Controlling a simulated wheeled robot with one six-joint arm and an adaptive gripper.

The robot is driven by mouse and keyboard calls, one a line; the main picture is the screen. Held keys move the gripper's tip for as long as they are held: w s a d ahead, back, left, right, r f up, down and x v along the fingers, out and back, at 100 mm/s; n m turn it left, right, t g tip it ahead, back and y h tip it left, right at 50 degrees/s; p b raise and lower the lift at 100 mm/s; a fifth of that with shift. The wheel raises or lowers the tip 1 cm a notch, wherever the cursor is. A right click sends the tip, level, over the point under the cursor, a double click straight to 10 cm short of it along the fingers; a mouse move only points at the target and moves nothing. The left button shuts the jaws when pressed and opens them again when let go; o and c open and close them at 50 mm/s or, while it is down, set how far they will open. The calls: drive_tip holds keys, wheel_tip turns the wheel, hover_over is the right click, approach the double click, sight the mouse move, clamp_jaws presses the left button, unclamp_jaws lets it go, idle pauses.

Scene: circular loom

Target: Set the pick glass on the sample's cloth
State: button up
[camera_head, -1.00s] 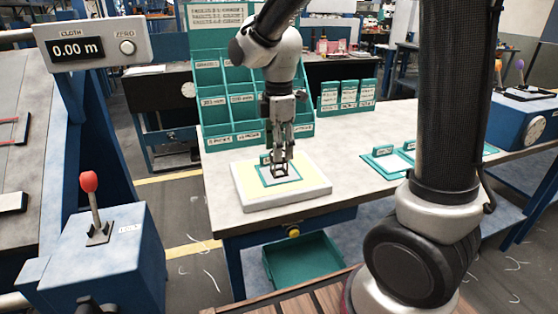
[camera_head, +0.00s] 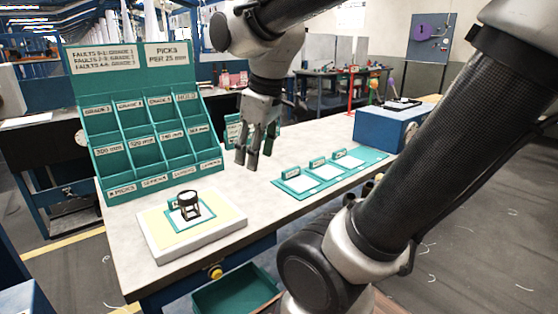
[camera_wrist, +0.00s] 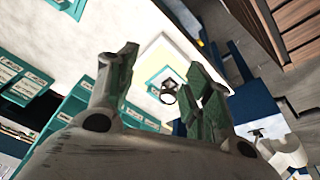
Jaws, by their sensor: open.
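The pick glass (camera_head: 188,206) is a small black-framed stand with a round top. It stands upright on a white sample cloth in a teal-edged frame (camera_head: 172,219), which lies on the pale yellow and white pad (camera_head: 225,230) at the table's near left. My gripper (camera_head: 246,160) is open and empty above the table, to the right of the pick glass and apart from it. In the wrist view the pick glass (camera_wrist: 168,91) shows between and beyond the open fingers (camera_wrist: 165,85), on the sample.
A teal sorting rack (camera_head: 150,135) stands at the table's back left. Several teal-framed cards (camera_head: 325,170) lie on a teal mat at the right. A blue box (camera_head: 390,125) stands beyond them. An open teal drawer (camera_head: 235,293) is below the table. The middle tabletop is clear.

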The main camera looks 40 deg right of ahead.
drive_tip(key=s+d+f+m+t, duration=0.1)
drive_tip(key=s+d+m, duration=0.1)
drive_tip(key=s+m, duration=0.3)
drive_tip(key=shift+s+d, duration=0.35)
drive_tip(key=shift+d, duration=0.05)
